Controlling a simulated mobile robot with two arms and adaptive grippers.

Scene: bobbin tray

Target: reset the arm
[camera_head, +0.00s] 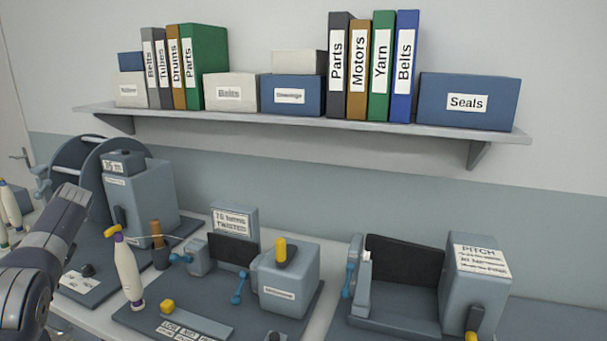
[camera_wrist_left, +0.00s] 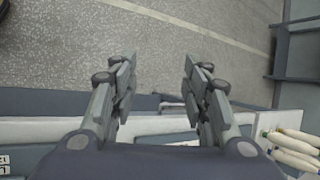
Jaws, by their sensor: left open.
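My left gripper (camera_wrist_left: 158,85) is open and empty in the left wrist view, its two fingers spread apart. Below it in that view are the grey speckled floor and the bench edge. A bobbin (camera_head: 128,270) with a white body and yellow top stands tilted on the middle machine's base. My right arm is not in view.
Several bobbins (camera_wrist_left: 294,148) lie together at the lower right of the wrist view. A winding machine (camera_head: 140,195) with a large wheel, a middle machine (camera_head: 290,283) and a right machine (camera_head: 478,280) occupy the bench. A shelf (camera_head: 300,121) with binders and boxes hangs above.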

